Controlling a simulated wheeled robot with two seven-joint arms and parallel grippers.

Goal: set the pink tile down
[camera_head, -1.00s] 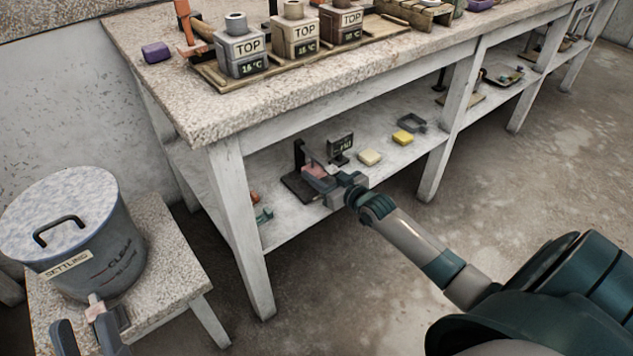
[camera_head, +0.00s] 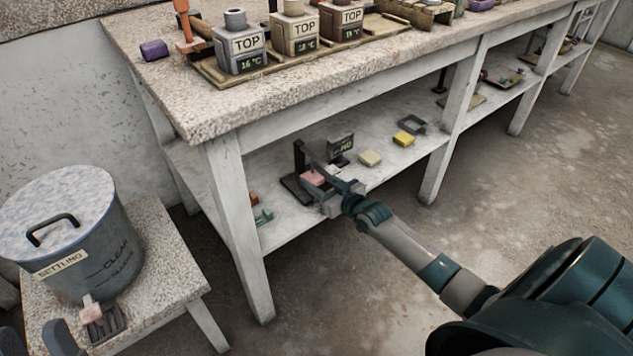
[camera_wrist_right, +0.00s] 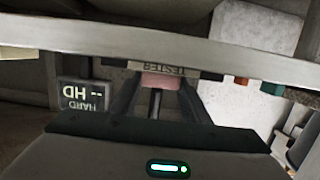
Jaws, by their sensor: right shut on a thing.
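The pink tile (camera_head: 313,178) is at the black tester stand (camera_head: 300,160) on the lower shelf. My right gripper (camera_head: 322,183) reaches in from the right and is shut on the tile. In the right wrist view the tile (camera_wrist_right: 160,80) sits between the fingertips, just under the bar marked TESTER (camera_wrist_right: 165,69). Whether the tile touches the tester's base is hidden. My left gripper (camera_head: 34,330) is at the lower left edge, partly cut off, with its fingers apart and nothing seen between them.
A small display (camera_head: 341,147) stands behind the tester. A cream block (camera_head: 370,158), a yellow block (camera_head: 403,138) and a grey tray (camera_head: 412,125) lie to its right. A table leg (camera_head: 238,230) is at left. A lidded bucket (camera_head: 75,240) and dark rack (camera_head: 105,324) stand on the stool.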

